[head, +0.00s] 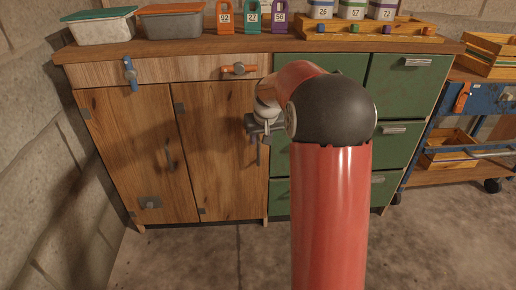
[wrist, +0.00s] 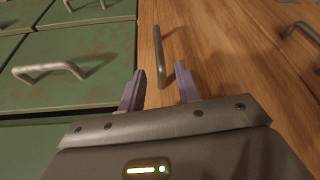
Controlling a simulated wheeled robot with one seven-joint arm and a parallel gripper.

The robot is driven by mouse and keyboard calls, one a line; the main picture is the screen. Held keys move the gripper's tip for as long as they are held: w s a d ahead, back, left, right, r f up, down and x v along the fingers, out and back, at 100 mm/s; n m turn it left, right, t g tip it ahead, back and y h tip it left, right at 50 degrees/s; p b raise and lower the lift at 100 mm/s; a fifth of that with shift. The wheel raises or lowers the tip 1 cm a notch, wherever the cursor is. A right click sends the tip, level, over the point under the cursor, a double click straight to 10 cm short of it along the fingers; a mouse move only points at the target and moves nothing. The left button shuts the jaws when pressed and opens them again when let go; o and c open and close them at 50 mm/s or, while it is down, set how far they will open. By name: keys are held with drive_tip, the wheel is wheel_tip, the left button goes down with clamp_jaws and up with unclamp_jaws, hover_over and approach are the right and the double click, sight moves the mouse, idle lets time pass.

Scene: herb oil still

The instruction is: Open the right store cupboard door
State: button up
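The right store cupboard door (head: 215,150) is brown wood and looks shut, flush with the cupboard front. Its grey metal bar handle (wrist: 157,48) stands upright near the door's edge beside the green drawers. My gripper (wrist: 160,84) is open, its two purple-grey fingers apart, with the lower end of the handle showing between them in the wrist view. I cannot tell how deep the handle sits between the fingers; they do not appear closed on it. In the head view my gripper (head: 258,128) is at the door's right edge, and my arm hides part of that area.
The left door (head: 130,150) has a grey plate (head: 150,203) low down. Green drawers (head: 395,145) stand right of the door. Tubs and tags line the worktop; a blue trolley (head: 470,105) stands right. Floor in front is clear.

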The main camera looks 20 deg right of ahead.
sight(259, 144)
drive_tip(key=x, duration=0.6)
clamp_jaws()
